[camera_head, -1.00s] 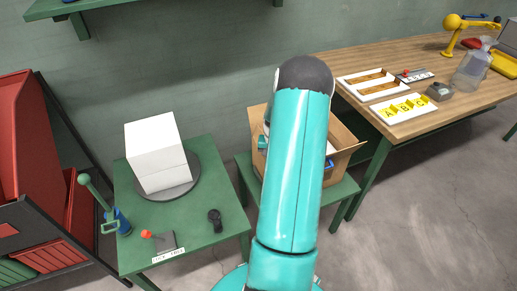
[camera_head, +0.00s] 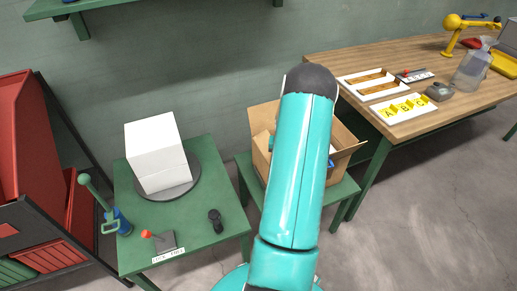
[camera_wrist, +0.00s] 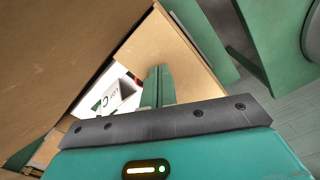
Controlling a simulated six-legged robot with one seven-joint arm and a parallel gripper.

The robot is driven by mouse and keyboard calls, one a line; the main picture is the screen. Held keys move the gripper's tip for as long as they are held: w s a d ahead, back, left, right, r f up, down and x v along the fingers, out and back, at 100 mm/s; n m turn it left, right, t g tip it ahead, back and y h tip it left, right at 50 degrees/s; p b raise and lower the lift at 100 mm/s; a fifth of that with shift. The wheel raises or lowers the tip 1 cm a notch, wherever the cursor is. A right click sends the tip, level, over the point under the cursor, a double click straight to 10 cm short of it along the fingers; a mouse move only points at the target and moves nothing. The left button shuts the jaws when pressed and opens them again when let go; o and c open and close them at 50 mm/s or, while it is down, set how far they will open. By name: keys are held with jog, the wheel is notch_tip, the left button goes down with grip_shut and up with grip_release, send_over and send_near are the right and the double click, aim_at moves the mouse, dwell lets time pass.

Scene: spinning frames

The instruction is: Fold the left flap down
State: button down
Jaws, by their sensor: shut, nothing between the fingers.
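The open cardboard box (camera_head: 349,136) stands on a small green table, with its middle hidden behind my arm. A cardboard edge (camera_head: 262,117), possibly the left flap, shows on the box's left side. In the wrist view a large brown cardboard panel (camera_wrist: 60,45) fills the upper left, and a lighter panel (camera_wrist: 170,42) lies behind the fingers. I cannot tell which flap each is. My gripper (camera_wrist: 159,72) is shut and empty, its green fingers close to the lighter panel; contact is unclear. A white item with dark lettering (camera_wrist: 122,95) shows beyond the panels.
A green table (camera_head: 200,240) at the left holds a white block (camera_head: 155,150) on a round grey turntable (camera_head: 180,190). A wooden workbench (camera_head: 410,65) with trays and a spray bottle stands at the right. A red rack (camera_head: 30,140) stands at far left.

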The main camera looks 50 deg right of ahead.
jog(key=shift+s+d+f, duration=0.2)
jog(key=shift+d+f, duration=0.1)
jog(key=shift+f, duration=0.35)
jog(key=shift+s+d+f, duration=0.2)
jog(key=shift+d+f, duration=0.1)
jog(key=shift+f, duration=0.3)
jog(key=shift+s+d+f, duration=0.2)
jog(key=shift+s+f, duration=0.15)
jog(key=shift+f, duration=0.25)
jog(key=shift+d+r, duration=0.2)
jog(key=shift+r, duration=0.55)
notch_tip(320, 180, up, 2)
jog(key=shift+a+r, duration=0.1)
jog(key=shift+a, duration=0.05)
jog(key=shift+w+r, duration=0.2)
jog(key=shift+r, duration=2.6)
